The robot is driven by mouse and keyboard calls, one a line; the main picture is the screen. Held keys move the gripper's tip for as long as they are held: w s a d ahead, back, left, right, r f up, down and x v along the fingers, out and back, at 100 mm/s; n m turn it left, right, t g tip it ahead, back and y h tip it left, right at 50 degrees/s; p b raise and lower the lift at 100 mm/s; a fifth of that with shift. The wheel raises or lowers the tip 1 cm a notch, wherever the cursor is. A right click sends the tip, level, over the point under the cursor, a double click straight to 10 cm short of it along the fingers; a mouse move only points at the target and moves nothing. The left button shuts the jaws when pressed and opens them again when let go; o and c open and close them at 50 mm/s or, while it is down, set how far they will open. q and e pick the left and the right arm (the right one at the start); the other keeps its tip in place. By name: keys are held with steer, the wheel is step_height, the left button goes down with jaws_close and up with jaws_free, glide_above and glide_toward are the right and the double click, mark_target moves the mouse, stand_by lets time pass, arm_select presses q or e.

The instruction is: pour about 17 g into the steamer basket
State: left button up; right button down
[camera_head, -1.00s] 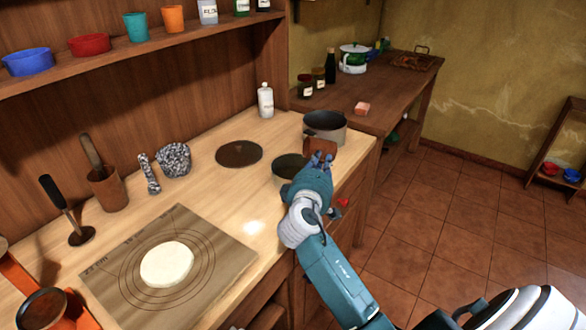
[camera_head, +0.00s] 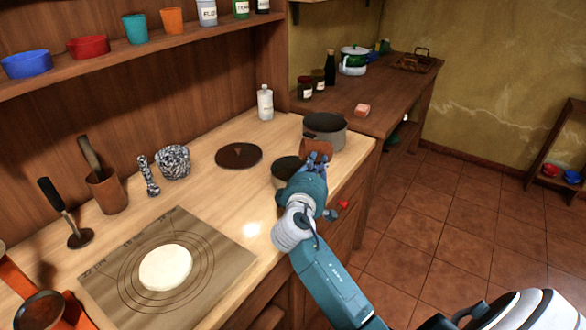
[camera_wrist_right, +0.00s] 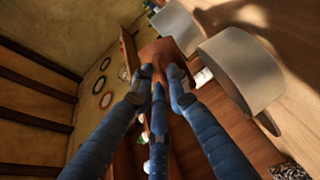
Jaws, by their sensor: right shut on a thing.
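My right gripper (camera_head: 316,164) is shut on a small brown cup (camera_head: 318,149), which also shows between the fingers in the right wrist view (camera_wrist_right: 162,52). The cup appears tilted, beside the near side of a grey pot-like vessel (camera_head: 330,138) at the counter's right end. A second grey vessel (camera_head: 284,181) stands nearer, partly hidden by my right arm. Both grey vessels show in the right wrist view (camera_wrist_right: 240,70). I cannot tell which is the steamer basket. The cup's contents and any stream are not visible. My left gripper is not in view.
A dark round disc (camera_head: 238,156) lies on the counter left of the vessels. A white bottle (camera_head: 265,103) stands behind. A stone mortar (camera_head: 173,162) and a board (camera_head: 215,250) with dough (camera_head: 165,268) are left. An orange stand (camera_head: 75,315) is near left.

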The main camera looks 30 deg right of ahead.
steer(key=shift+w+a, duration=0.15)
steer(key=shift+a, duration=0.05)
steer(key=shift+w+d+f, duration=0.1)
steer(key=shift+w, duration=0.1)
steer(key=shift+s, duration=0.2)
steer(key=shift+a, duration=0.2)
steer(key=shift+r+n+h, duration=0.2)
steer(key=shift+n+h, duration=0.1)
steer(key=shift+w+n, duration=0.25)
steer(key=shift+n, duration=0.05)
stand_by(0.5)
